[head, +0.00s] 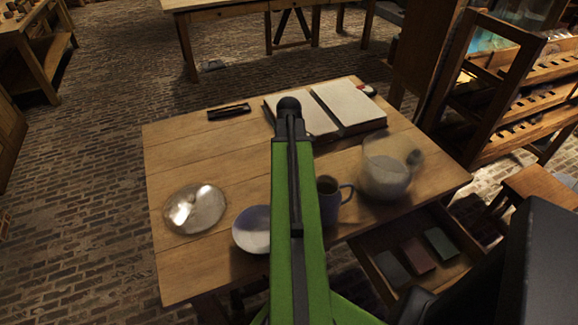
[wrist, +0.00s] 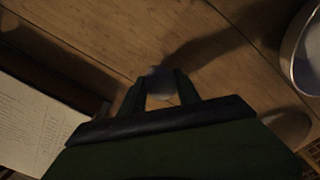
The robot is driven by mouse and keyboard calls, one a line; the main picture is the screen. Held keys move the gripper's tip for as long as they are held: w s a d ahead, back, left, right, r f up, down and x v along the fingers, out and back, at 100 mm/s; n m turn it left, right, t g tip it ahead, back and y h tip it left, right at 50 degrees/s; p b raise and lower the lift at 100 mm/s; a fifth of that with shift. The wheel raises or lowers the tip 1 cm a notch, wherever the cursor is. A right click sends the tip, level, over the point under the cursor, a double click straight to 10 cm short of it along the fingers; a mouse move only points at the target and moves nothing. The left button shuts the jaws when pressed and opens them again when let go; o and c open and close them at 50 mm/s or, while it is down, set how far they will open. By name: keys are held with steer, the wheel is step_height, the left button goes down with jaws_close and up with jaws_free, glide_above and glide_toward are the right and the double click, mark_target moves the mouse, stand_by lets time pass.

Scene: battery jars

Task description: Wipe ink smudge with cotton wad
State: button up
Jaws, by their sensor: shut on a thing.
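My gripper (wrist: 160,84) shows in the wrist view with its two dark fingers shut on a small grey-white cotton wad (wrist: 160,86). The wad is held over the wooden table (wrist: 115,32); I cannot tell whether it touches the wood. An open book (wrist: 37,125) lies to the left of the gripper in this view. No ink smudge can be made out clearly; dark shadows cross the wood. In the head view my arm points over the table (head: 190,150) toward the open book (head: 350,105), and the arm hides the gripper's fingers and the wad.
A shiny metal dish (head: 195,208), a bowl (head: 253,232), a dark mug (head: 328,204) and a glass jar (head: 386,172) stand on the table. A black case (head: 229,111) lies at the back. An open drawer (head: 373,239) juts out at the front right. The table's left part is mostly clear.

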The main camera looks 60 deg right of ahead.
steer(key=shift+r+p, duration=1.1)
steer(key=shift+r, duration=0.5)
steer(key=shift+r, duration=0.1)
step_height(320, 180, up, 3)
steer(key=p, duration=0.3)
